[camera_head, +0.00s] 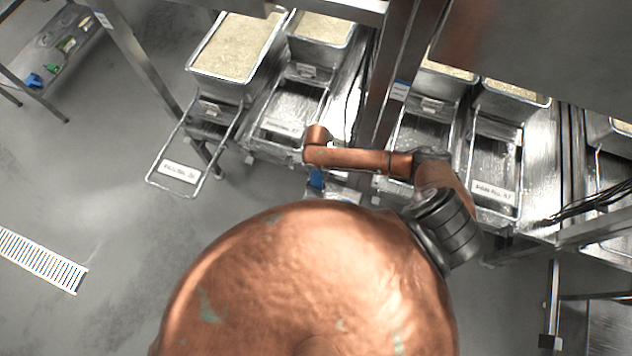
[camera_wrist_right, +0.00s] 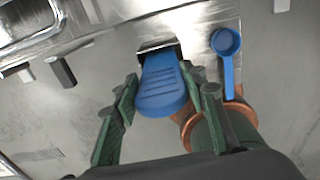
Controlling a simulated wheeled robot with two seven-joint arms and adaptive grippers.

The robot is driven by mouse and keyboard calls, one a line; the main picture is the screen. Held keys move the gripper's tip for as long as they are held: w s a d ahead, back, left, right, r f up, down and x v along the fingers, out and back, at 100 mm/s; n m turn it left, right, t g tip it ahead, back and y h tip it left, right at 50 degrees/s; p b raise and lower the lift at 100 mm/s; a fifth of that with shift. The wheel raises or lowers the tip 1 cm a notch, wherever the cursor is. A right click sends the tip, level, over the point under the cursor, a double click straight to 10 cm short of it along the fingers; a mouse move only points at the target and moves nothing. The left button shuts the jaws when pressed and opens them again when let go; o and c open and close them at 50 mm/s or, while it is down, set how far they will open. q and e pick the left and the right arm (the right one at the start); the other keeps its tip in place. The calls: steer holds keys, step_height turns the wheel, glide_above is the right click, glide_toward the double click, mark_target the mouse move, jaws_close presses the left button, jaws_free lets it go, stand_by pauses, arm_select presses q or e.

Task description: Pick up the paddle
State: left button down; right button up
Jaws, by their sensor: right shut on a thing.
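The blue paddle (camera_wrist_right: 161,78), with a ridged wide end, shows in the right wrist view, standing in a dark slot at a metal edge. My right gripper (camera_wrist_right: 163,95) has its green fingers on both sides of the paddle and is shut on it. In the head view a small blue patch (camera_head: 316,180) shows below the end of my copper right arm; I cannot tell whether it is the paddle. The right fingers are mostly hidden there. My left gripper is not in view.
Steel pans of rice (camera_head: 222,65) line the counter, with empty wire frames (camera_head: 160,178) in front. A steel post (camera_head: 392,75) rises near my right arm.

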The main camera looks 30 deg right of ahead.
steer(key=c, duration=0.4)
steer(key=shift+r, duration=0.1)
step_height(320, 180, up, 18)
steer(key=shift+b, duration=0.3)
stand_by(0.9)
